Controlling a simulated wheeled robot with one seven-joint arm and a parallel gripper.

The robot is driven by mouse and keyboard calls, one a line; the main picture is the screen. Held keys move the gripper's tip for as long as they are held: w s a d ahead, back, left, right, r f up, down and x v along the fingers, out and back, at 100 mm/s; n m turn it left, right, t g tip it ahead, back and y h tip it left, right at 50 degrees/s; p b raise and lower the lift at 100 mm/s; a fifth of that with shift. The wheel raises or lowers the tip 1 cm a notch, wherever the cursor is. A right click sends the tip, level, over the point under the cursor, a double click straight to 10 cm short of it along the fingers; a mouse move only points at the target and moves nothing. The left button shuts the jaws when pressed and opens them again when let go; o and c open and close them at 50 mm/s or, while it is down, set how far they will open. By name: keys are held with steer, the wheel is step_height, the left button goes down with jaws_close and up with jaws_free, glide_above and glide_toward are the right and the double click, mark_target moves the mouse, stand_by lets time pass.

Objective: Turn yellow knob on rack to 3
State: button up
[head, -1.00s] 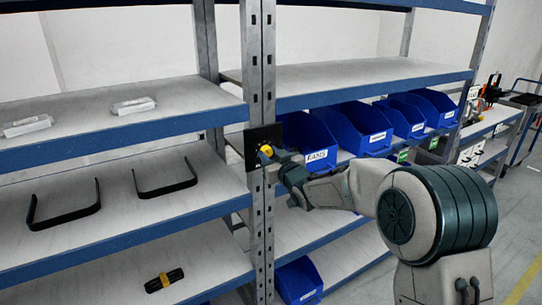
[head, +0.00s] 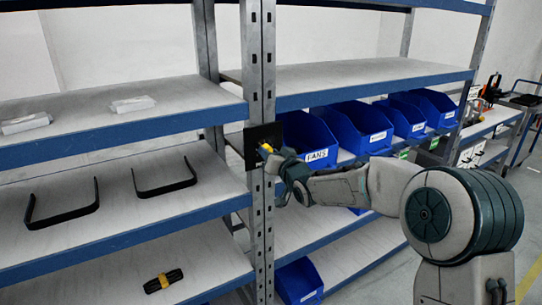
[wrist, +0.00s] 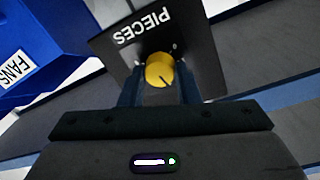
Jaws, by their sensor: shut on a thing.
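The yellow knob (wrist: 158,70) sits on a black panel (wrist: 205,50) fixed to the rack's upright post. In the wrist view the panel's word PIECES appears upside down and tilted. A short dark mark shows on the knob's lower right face, and small white marks sit around it, too small to read. My gripper (wrist: 158,88) has one finger on each side of the knob and is shut on it. In the head view my gripper (head: 268,152) reaches the panel (head: 250,148) from the right and hides most of the knob.
Blue bins (head: 360,125), one labelled FANS (wrist: 12,75), stand on the shelf just right of the post, close to my wrist. The left shelves hold two black handles (head: 165,178), white packets (head: 132,104) and a black-and-yellow item (head: 163,281).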

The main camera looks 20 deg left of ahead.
steer(key=shift+m, duration=1.1)
steer(key=o, duration=1)
steer(key=shift+c, duration=0.2)
steer(key=b+v, duration=0.1)
steer(key=v, duration=1.3)
steer(key=shift+r+b, duration=0.2)
steer(key=shift+b, duration=0.2)
